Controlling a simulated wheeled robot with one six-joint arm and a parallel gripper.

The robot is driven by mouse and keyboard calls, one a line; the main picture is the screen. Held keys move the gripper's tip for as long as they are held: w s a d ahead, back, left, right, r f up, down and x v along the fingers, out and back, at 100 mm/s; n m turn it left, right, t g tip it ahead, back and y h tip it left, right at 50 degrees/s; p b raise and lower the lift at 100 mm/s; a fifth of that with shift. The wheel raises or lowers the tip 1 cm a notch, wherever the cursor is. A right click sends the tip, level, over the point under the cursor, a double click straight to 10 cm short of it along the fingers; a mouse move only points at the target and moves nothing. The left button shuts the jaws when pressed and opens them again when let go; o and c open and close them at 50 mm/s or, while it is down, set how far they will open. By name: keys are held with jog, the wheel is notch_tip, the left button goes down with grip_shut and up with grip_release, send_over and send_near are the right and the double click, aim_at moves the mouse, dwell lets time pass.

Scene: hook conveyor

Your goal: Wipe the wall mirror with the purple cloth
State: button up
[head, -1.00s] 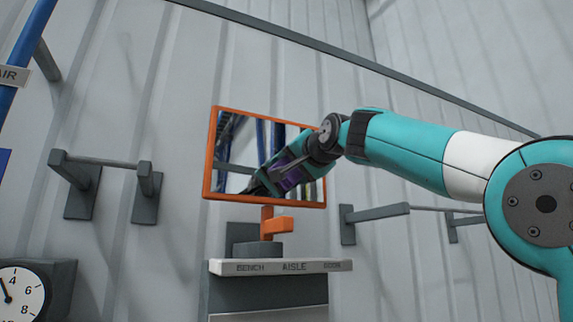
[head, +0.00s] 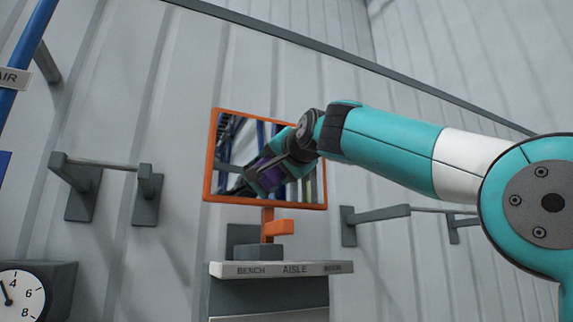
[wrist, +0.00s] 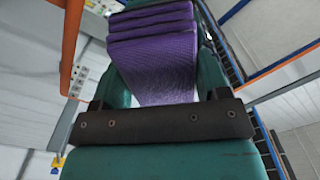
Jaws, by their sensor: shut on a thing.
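The wall mirror (head: 237,150) has an orange frame and stands on an orange bracket in the middle of the head view. Part of its frame (wrist: 71,45) also shows at the left of the wrist view. My gripper (head: 264,176) is in front of the glass and hides its lower middle and right. The purple cloth (wrist: 152,62) is folded in layers and held between the jaws, which are shut on it. In the head view only a small purple patch (head: 268,170) of it shows. I cannot tell whether the cloth touches the glass.
A ledge marked BENCH AISLE (head: 285,268) juts out below the mirror. Grey wall brackets with rods stand left (head: 105,185) and right (head: 376,216) of it. A dial gauge (head: 22,292) is at the lower left and a blue pipe (head: 28,55) at the upper left.

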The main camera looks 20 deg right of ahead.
aim_at(251, 165)
jog(key=shift+a+p, duration=0.5)
jog(key=shift+a, duration=2.25)
jog(key=shift+s+f, duration=0.1)
jog(key=shift+s+b, duration=0.35)
jog(key=shift+s, duration=0.05)
jog(key=shift+s+b, duration=0.8)
jog(key=shift+s, duration=1.75)
jog(key=shift+s+b, duration=0.4)
jog(key=shift+s, duration=1.05)
